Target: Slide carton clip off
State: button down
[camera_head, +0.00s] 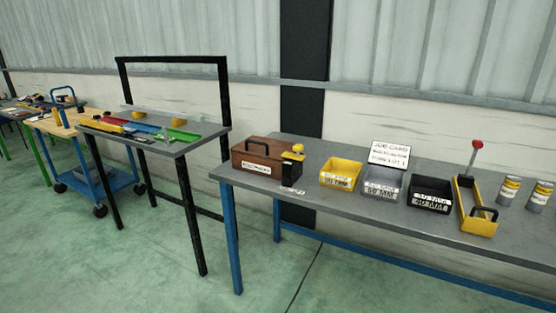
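A brown carton (262,152) with a white label (256,167) on its front stands near the left end of the long grey table. A yellow and black piece (293,153) sits at the carton's right end. It may be the carton clip, but it is too small to tell how it grips the carton. A dark block shows just below and beside it. My gripper is not in view.
On the long grey table (317,205), a yellow bin (340,171), a grey bin (382,182), a black bin (430,193), a yellow lever tool (478,222) and cans (509,190) stand right of the carton. A black-framed bench (178,146) is at left. The green floor in front is clear.

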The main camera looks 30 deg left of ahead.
aim_at(298, 148)
jog(key=k, duration=0.9)
jog(key=u, duration=0.6)
jog(key=i, duration=2.15)
jog(key=u, duration=0.05)
